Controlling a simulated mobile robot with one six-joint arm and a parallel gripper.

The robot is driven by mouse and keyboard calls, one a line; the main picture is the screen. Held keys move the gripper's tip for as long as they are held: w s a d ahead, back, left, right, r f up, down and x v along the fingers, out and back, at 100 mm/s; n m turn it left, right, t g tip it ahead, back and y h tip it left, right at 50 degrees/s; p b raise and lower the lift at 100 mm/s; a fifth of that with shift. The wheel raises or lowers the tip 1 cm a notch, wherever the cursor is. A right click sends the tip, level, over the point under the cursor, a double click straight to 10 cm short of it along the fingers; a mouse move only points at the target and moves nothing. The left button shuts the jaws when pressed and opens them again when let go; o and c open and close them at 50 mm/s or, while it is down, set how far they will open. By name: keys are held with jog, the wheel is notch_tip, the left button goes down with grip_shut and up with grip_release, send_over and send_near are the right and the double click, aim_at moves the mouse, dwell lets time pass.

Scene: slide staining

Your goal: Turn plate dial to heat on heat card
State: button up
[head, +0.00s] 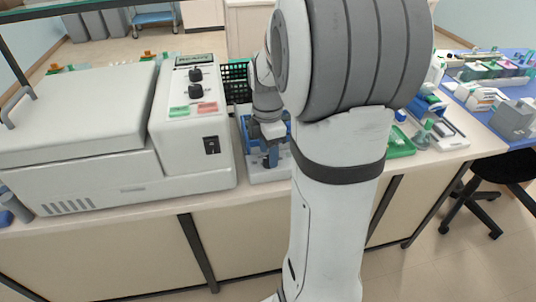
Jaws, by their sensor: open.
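A white benchtop machine (100,135) stands on the left of the bench. Its sloped control panel (190,130) carries a small dark display, two black dials, one upper (195,74) and one lower (196,91), a green label (179,112), a red label (207,108) and a black switch (211,145). I cannot tell which dial, if either, is the plate dial, and I see no card that I can name as the heat card. My gripper (269,160) is open and points down over a blue and grey item (246,138) right of the machine. My own arm hides much of that area.
A black wire basket (235,78) stands behind the blue and grey item. A green tray (400,144) and small bottles lie right of my arm. A blue-topped table (490,110) with racks and a dark stool (500,175) are at the far right.

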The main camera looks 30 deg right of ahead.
jog(key=shift+f, duration=0.8)
jog(key=shift+c, duration=0.5)
